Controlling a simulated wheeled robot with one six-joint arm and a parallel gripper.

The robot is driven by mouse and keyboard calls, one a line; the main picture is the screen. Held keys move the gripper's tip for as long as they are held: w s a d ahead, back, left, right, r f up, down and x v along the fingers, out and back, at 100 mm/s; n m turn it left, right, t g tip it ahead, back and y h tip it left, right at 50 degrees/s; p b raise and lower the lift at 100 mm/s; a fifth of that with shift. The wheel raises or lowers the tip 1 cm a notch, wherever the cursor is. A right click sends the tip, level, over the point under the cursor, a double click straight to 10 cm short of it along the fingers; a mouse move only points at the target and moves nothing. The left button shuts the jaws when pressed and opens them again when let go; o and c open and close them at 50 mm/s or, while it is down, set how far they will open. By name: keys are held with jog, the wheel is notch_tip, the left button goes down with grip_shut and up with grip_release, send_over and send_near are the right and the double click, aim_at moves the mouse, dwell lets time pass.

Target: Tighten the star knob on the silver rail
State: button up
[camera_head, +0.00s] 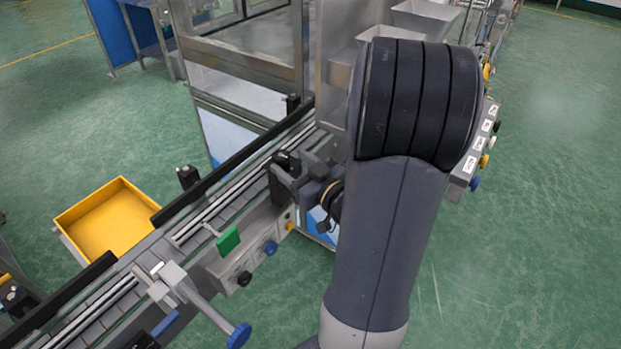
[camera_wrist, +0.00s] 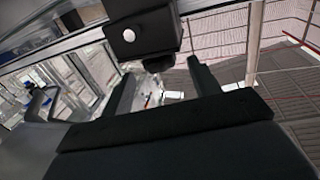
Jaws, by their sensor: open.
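My gripper (camera_wrist: 160,76) is open in the wrist view, with one dark finger on each side of a gap. A black block with a white dot (camera_wrist: 141,36) is just beyond the fingertips. A small dark round part (camera_wrist: 158,63), perhaps the star knob, hangs below this block and in line with the gap. I cannot make out its star shape or tell if a finger touches it. In the head view, my gripper (camera_head: 290,178) is at the near side of the silver rail (camera_head: 225,202), and my arm hides part of that area.
The conveyor runs diagonally, with a similar black block (camera_head: 188,177) farther left. A clamp with a blue knob (camera_head: 239,335) sticks out at the lower front. A green plate (camera_head: 228,241) and coloured buttons are on the near side. A yellow tray (camera_head: 108,220) stands beyond the conveyor.

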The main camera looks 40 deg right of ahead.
jog(key=s, duration=0.6)
jog(key=shift+s+d+b, duration=0.2)
jog(key=shift+d+b, duration=0.1)
jog(key=shift+d, duration=0.15)
